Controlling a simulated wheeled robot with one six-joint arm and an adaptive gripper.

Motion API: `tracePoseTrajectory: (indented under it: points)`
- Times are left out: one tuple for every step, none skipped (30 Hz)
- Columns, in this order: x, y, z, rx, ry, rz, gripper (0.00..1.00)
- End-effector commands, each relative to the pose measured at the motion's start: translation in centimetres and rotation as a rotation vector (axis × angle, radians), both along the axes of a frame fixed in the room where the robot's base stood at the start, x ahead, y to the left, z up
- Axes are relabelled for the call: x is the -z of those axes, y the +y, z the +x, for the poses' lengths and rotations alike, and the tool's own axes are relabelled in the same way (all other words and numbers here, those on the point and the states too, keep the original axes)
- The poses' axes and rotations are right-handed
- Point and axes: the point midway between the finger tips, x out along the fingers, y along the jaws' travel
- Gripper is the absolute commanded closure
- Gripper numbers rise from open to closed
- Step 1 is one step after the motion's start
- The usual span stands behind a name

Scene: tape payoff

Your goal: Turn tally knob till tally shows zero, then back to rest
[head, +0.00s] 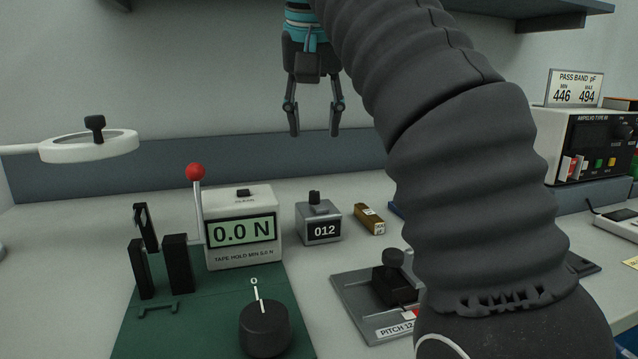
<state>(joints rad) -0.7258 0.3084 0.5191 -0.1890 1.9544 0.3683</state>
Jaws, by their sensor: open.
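The tally (323,231) is a small grey box on the bench, and its dark display reads 012. The tally knob (314,197) is a small dark knob on top of the box. My gripper (313,133) hangs pointing down above and behind the tally in the picture. Its two fingers are apart with nothing between them. It is clear of the knob, with a visible gap above it.
Left of the tally is a force gauge (240,258) reading 0.0 N, with a red-balled lever (195,172) on a green base (190,335). A brown block (370,220) lies right of the tally. A pitch fixture (350,290) is in front, partly hidden by my arm.

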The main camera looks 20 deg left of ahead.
Motion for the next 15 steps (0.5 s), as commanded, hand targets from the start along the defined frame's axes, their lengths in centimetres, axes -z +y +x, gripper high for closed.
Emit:
tracePoseTrajectory:
  points:
    - [0.3,0.0,0.0,-0.001,0.000,0.000,0.56]
    - [0.5,0.1,0.1,-0.002,0.001,-0.001,0.56]
    - [0.7,0.1,0.2,-0.002,0.001,-0.001,0.56]
    - [1.0,0.1,0.3,-0.002,0.002,-0.001,0.56]
    - [1.2,0.1,0.4,-0.001,0.002,-0.001,0.56]
    - [1.5,0.1,0.5,-0.001,0.001,0.000,0.56]
    - [1.8,0.1,0.6,-0.001,0.002,-0.001,0.56]
    - [2.0,0.2,0.6,0.000,0.002,-0.001,0.56]
    - [2.4,0.2,0.8,0.000,0.002,-0.001,0.56]
    - [2.8,0.2,1.0,0.000,0.003,-0.001,0.56]
    - [3.1,0.2,1.1,0.000,0.002,-0.001,0.56]
    - [3.5,0.3,1.3,0.000,0.002,-0.001,0.56]
    - [3.9,0.3,1.5,0.000,0.003,-0.001,0.56]
    - [4.2,0.3,1.6,0.000,0.003,-0.002,0.56]
    - [4.7,0.3,1.7,0.001,0.002,0.000,0.56]
